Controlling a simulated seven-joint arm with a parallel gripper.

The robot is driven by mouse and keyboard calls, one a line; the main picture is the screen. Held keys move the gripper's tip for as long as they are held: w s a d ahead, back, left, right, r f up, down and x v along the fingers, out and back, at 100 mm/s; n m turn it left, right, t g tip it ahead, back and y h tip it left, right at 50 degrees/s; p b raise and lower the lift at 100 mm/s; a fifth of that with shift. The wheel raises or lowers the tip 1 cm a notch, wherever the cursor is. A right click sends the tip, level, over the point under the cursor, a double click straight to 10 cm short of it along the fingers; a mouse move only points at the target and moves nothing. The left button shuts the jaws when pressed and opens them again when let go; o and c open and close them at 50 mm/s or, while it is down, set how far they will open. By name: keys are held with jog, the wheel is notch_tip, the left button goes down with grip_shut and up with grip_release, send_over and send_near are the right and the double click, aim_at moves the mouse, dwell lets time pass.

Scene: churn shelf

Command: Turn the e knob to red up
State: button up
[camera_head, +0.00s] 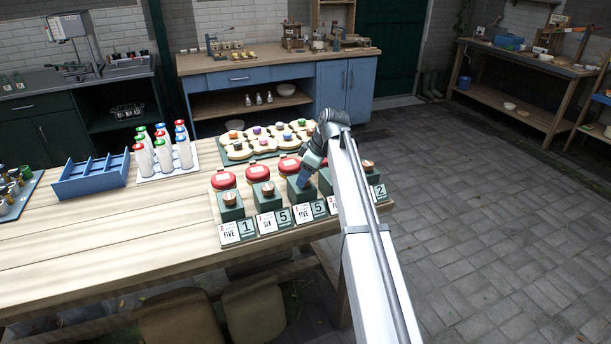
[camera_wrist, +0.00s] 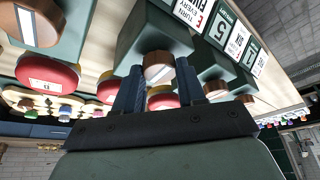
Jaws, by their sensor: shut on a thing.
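The e knob (camera_wrist: 158,66) is a round brown knob with a pale stripe, on a dark green box. In the wrist view, the card (camera_wrist: 193,14) beside that box carries a red E. My gripper (camera_wrist: 158,88) has its two blue fingers on either side of the knob, shut on it. In the head view my gripper (camera_head: 303,181) comes down over the green box (camera_head: 301,196) in the middle of the row and hides the knob. I cannot make out a red mark on the knob.
Similar knobs stand on boxes to the left (camera_head: 230,198) and right (camera_head: 367,164). Red domes (camera_head: 222,180) sit behind them. Further back are a tray with coloured knobs (camera_head: 236,150), a blue rack (camera_head: 92,178) and several capped bottles (camera_head: 163,155). The table's front left (camera_head: 110,245) is clear.

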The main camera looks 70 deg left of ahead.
jog(key=o, duration=1)
jog(key=shift+o, duration=0.2)
jog(key=v, duration=1.3)
jog(key=shift+r, duration=0.4)
jog(key=shift+d, duration=0.1)
